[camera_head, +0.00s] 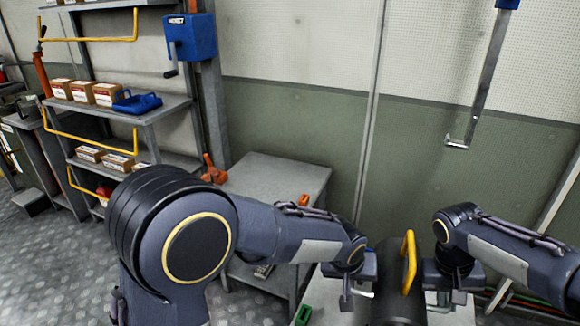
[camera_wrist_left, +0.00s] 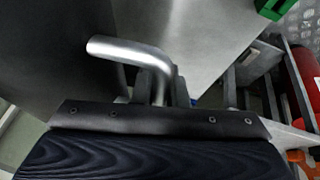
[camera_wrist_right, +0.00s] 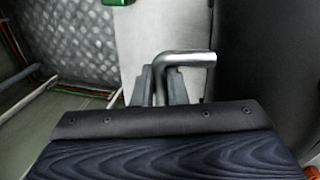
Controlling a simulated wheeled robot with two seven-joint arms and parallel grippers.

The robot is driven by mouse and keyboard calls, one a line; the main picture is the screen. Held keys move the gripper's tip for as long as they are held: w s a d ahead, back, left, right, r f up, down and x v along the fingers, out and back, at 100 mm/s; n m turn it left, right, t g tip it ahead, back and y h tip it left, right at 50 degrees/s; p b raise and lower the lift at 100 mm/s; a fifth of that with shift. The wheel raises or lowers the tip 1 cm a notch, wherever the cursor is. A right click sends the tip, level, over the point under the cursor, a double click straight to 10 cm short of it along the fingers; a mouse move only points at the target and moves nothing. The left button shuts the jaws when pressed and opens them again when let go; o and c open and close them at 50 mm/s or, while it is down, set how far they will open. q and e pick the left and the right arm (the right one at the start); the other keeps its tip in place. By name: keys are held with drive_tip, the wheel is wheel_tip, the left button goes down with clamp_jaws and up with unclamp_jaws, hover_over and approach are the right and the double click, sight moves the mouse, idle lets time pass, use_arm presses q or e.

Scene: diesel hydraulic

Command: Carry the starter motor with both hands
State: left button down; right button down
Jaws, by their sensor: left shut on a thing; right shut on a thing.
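The starter motor (camera_head: 392,285) is a dark cylinder between my two grippers at the lower right of the head view. A bent metal handle stands out on each side of it. My left gripper (camera_head: 358,288) is shut on the left handle (camera_wrist_left: 125,48), seen close in the left wrist view. My right gripper (camera_head: 440,292) is shut on the right handle (camera_wrist_right: 190,58). The dark body also shows in the left wrist view (camera_wrist_left: 55,60) and the right wrist view (camera_wrist_right: 262,60). Its lower end is cut off by the head view's edge, so I cannot tell if it touches the light surface below.
A yellow bar (camera_head: 408,262) stands at the motor's top. A grey table (camera_head: 270,180) stands behind my left arm. A green block (camera_head: 303,315) lies left of the motor. Shelves with boxes (camera_head: 105,94) and a blue tray (camera_head: 137,103) are at left. Open floor (camera_head: 40,260) is at lower left.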

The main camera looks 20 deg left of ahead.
use_arm(q)
drive_tip(key=shift+w+r, duration=0.15)
drive_tip(key=shift+r, duration=0.35)
use_arm(e)
drive_tip(key=shift+r, duration=0.45)
use_arm(q)
drive_tip(key=shift+f, duration=0.2)
use_arm(e)
drive_tip(key=shift+f, duration=0.2)
